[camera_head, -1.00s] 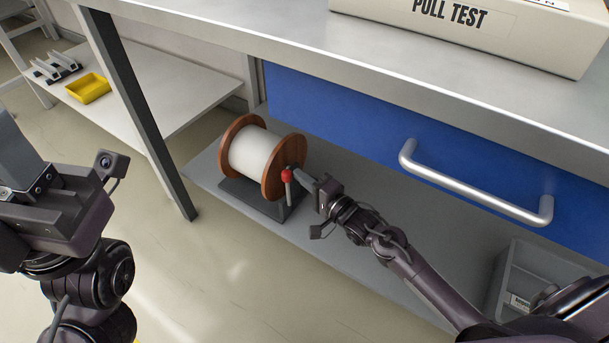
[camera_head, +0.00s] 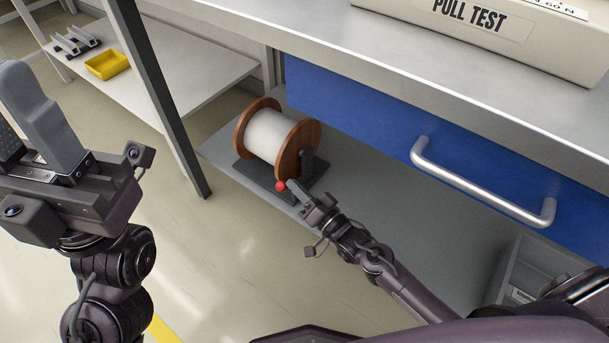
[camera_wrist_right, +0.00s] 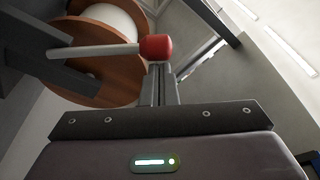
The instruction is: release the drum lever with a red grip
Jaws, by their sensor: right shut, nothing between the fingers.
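The drum (camera_head: 270,135) is a white spool between brown wooden flanges on a dark stand on the low grey shelf. Its lever has a pale rod and a red grip (camera_head: 281,186), low at the drum's front side. In the right wrist view the red grip (camera_wrist_right: 156,47) lies just beyond my fingertips, its rod running left to a dark bracket. My right gripper (camera_head: 293,188) is shut and empty, its tips close to the grip; whether they touch it I cannot tell. My left gripper (camera_head: 24,125) is open and empty, far left of the drum.
The bench top (camera_head: 300,40) overhangs the shelf, with a blue drawer front and metal handle (camera_head: 480,185) at the right. A grey bin (camera_head: 525,270) stands at the shelf's right. A dark table leg (camera_head: 160,100) stands left of the drum. A yellow tray (camera_head: 107,64) is farther back.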

